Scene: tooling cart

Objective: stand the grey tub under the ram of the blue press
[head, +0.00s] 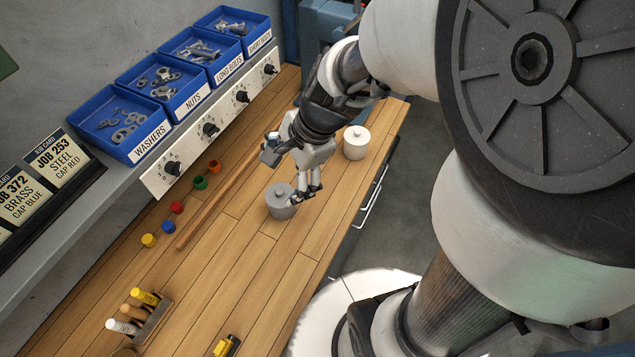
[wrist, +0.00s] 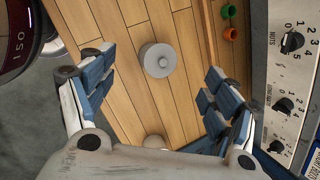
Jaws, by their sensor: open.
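The grey tub (head: 281,204), a short round pot with a knobbed lid, stands upright on the wooden bench top. In the wrist view the tub (wrist: 158,61) lies ahead, between the lines of the fingers. My gripper (head: 291,176) is open and empty, just above and beside the tub; I see no contact. In the wrist view its blue-padded fingers (wrist: 155,88) are spread wide. The blue press (head: 323,22) stands at the bench's far end, partly hidden behind my arm; its ram is not visible.
A white lidded tub (head: 356,141) stands beyond the gripper, near the bench's right edge. A wooden strip (head: 203,218) and several coloured caps (head: 177,207) lie left of the grey tub. Blue bins (head: 120,122) line the shelf above a knobbed panel (head: 190,150). The near bench holds a tool rack (head: 150,318).

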